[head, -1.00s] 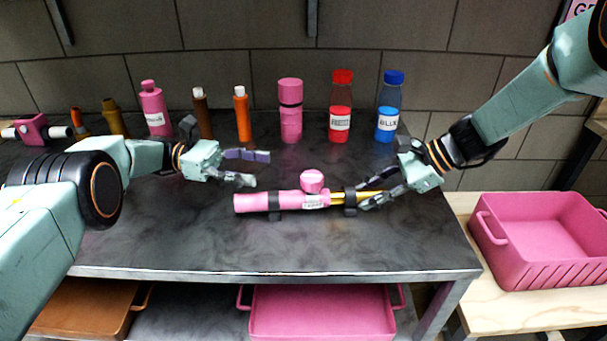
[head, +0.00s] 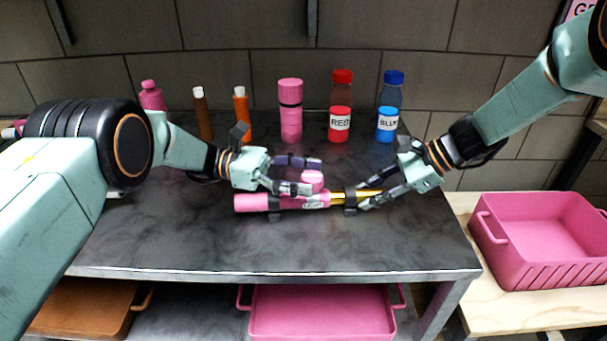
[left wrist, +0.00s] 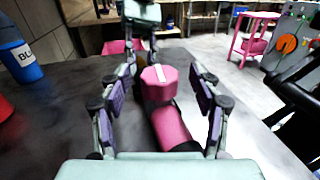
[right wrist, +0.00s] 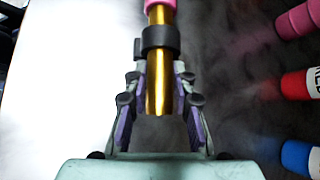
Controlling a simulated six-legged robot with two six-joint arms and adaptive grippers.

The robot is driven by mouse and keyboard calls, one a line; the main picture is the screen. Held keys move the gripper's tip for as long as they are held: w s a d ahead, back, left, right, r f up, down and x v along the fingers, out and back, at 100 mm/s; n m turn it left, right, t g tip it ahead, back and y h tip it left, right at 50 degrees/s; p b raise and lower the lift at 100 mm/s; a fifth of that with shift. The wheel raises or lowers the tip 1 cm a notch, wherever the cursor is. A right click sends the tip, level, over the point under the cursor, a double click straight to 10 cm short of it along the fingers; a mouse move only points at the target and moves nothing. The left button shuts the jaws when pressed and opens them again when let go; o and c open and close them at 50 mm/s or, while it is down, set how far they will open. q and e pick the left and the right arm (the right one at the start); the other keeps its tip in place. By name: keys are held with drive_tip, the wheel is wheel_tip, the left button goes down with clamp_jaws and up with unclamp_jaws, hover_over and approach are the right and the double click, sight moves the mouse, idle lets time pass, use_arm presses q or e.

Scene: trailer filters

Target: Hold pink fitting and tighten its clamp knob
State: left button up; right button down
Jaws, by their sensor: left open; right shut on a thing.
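The pink fitting (head: 252,202) lies along the table, held in black brackets, with a gold tube (head: 366,195) at its right end. Its pink clamp knob (head: 313,178) stands up on top and also shows in the left wrist view (left wrist: 159,83), with a white stripe across its top. My left gripper (head: 316,176) is open, with its fingers on either side of the knob; contact cannot be told. My right gripper (head: 366,198) is shut on the gold tube, which also shows between its fingers in the right wrist view (right wrist: 160,85).
Behind the fitting stand a pink bottle (head: 290,112), a red bottle (head: 340,108), a blue bottle (head: 388,108) and brown and orange bottles. A pink bin (head: 545,235) sits on the wooden bench at right. The table front (head: 330,250) is clear.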

use_arm(q)
drive_tip(key=c, duration=1.2)
drive_tip(key=shift+w+m+g, duration=0.2)
drive_tip(key=shift+m+g, duration=0.3)
drive_tip(key=shift+g, duration=0.1)
drive_tip(key=shift+s+m+g+y, duration=0.1)
drive_tip(key=shift+m+g+y, duration=0.25)
drive_tip(key=shift+g, duration=0.25)
drive_tip(key=o, duration=1.2)
